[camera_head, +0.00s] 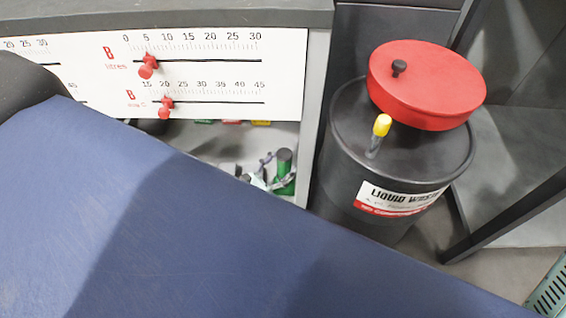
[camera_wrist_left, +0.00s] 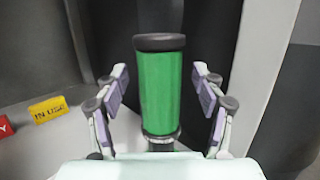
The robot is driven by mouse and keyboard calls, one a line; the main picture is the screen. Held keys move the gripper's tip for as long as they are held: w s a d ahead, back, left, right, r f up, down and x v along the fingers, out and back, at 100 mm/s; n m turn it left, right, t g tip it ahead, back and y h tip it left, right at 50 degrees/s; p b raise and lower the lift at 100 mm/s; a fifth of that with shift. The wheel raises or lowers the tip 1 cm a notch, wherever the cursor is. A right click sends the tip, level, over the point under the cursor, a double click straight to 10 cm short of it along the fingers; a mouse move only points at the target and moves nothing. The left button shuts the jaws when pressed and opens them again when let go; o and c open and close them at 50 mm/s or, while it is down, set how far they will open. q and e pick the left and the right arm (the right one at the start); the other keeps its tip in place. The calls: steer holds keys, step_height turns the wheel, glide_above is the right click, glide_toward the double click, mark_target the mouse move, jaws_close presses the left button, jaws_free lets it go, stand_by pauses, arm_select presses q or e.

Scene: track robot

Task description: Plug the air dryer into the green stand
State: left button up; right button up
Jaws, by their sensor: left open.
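A green cylinder (camera_wrist_left: 160,85) with a dark top cap and a dark collar at its foot stands upright in the left wrist view. It also shows in the head view (camera_head: 284,168), low in the opening under the white panel. I cannot tell whether it is the air dryer or the green stand. My left gripper (camera_wrist_left: 159,72) is open, with one finger on each side of the cylinder and a visible gap to each. It also shows in the head view (camera_head: 268,172), partly hidden by a large blue surface. My right gripper is not in view.
A white panel (camera_head: 210,75) with red sliders (camera_head: 148,66) is above the opening. A black liquid waste drum (camera_head: 345,160) with a red lid (camera_head: 425,85) stands to the right. A yellow IN USE label (camera_wrist_left: 48,110) lies left of the cylinder. Dark walls are close behind.

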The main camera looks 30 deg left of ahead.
arm_select(q)
steer(key=v, duration=1.2)
steer(key=shift+r, duration=0.1)
stand_by(0.4)
